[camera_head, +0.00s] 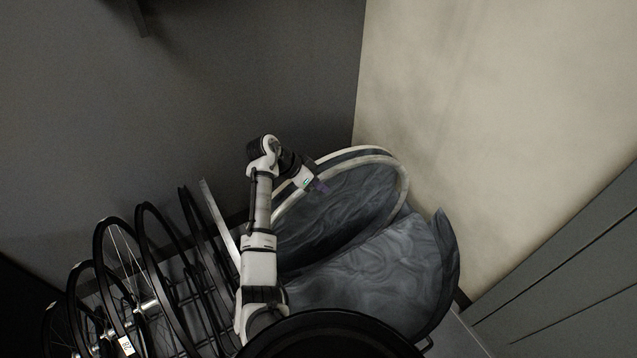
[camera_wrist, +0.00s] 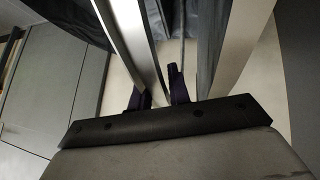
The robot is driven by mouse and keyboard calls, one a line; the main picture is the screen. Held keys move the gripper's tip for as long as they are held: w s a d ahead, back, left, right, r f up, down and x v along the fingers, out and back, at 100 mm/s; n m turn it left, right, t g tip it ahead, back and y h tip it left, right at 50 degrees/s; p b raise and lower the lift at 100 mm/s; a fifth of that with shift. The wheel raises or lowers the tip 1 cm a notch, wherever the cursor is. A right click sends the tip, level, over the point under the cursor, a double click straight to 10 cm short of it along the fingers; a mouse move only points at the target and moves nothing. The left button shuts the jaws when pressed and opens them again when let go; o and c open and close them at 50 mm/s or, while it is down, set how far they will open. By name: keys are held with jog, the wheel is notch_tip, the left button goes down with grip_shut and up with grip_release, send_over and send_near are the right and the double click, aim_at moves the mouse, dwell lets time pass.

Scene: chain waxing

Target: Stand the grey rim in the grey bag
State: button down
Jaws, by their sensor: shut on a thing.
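My gripper (camera_head: 321,187) is shut on the grey rim (camera_head: 388,161), a pale hoop standing tilted at the bag. In the wrist view, my dark fingertips (camera_wrist: 162,93) close around the edge of one metallic band (camera_wrist: 133,45); a second band (camera_wrist: 243,40) runs close on the right. The grey bag (camera_head: 365,270), dark blue-grey and wrinkled, lies open below and in front of the rim, with a raised flap on the right. The rim's lower part is hidden by the bag's cloth, so I cannot tell how deep it sits.
A rack of several black wheels (camera_head: 150,275) stands to the left, with a silver hoop (camera_head: 221,222) at its right end. A dark wall (camera_head: 250,90) and a beige wall (camera_head: 480,120) meet behind the bag. A grey cabinet (camera_head: 575,270) stands at the right.

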jog(key=shift+f, duration=0.25)
jog(key=shift+w+a+b, duration=0.25)
jog(key=shift+w+b, duration=0.15)
jog(key=shift+b, duration=0.1)
jog(key=shift+w+a, duration=0.25)
jog(key=shift+w, duration=0.05)
dwell(0.4)
jog(key=c, duration=1.2)
grip_release()
jog(key=shift+r, duration=0.1)
jog(key=shift+c, duration=0.2)
